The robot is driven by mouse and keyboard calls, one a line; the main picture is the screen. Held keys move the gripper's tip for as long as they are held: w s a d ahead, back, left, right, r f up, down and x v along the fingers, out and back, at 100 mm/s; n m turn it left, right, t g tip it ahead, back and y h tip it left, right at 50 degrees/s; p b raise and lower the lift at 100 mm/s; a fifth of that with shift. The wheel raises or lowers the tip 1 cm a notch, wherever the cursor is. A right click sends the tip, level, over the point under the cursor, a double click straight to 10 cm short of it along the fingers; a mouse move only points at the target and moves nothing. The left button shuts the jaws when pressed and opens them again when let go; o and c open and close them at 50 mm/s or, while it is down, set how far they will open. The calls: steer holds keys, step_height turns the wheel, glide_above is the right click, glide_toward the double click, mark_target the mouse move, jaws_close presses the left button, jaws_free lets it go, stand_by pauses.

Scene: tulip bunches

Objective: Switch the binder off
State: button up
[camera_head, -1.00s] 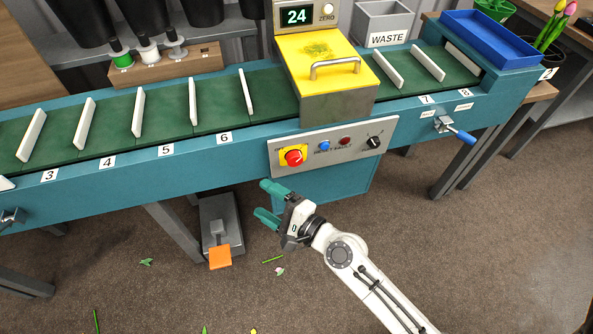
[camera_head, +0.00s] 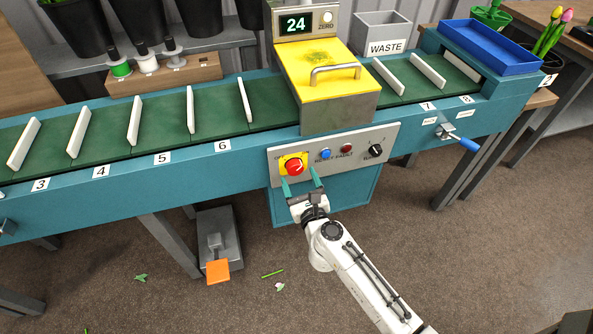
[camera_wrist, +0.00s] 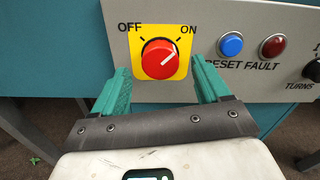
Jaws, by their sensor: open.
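The binder's red rotary switch (camera_head: 294,166) sits on a yellow plate on the grey control panel (camera_head: 347,143). In the wrist view the switch (camera_wrist: 159,59) has OFF at its upper left and ON at its upper right, and its white mark points up and right toward ON. My gripper (camera_head: 302,178) is open just in front of and slightly below the switch. In the wrist view its green fingers (camera_wrist: 160,85) stand to the left and right of the switch, with nothing held between them. Whether the fingertips touch the panel cannot be told.
Beside the switch are a blue RESET button (camera_wrist: 231,44), a red FAULT light (camera_wrist: 273,46) and a black TURNS knob (camera_head: 375,150). The yellow binder cover (camera_head: 322,80) is above the panel. A blue-handled clamp (camera_head: 459,138) sits at the right. An orange pedal (camera_head: 217,270) is on the floor.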

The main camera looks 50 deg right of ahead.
mark_target(296, 170)
steer(key=shift+x, duration=1.7)
steer(key=shift+c, duration=0.4)
steer(key=c, duration=1)
steer(key=shift+o, duration=0.2)
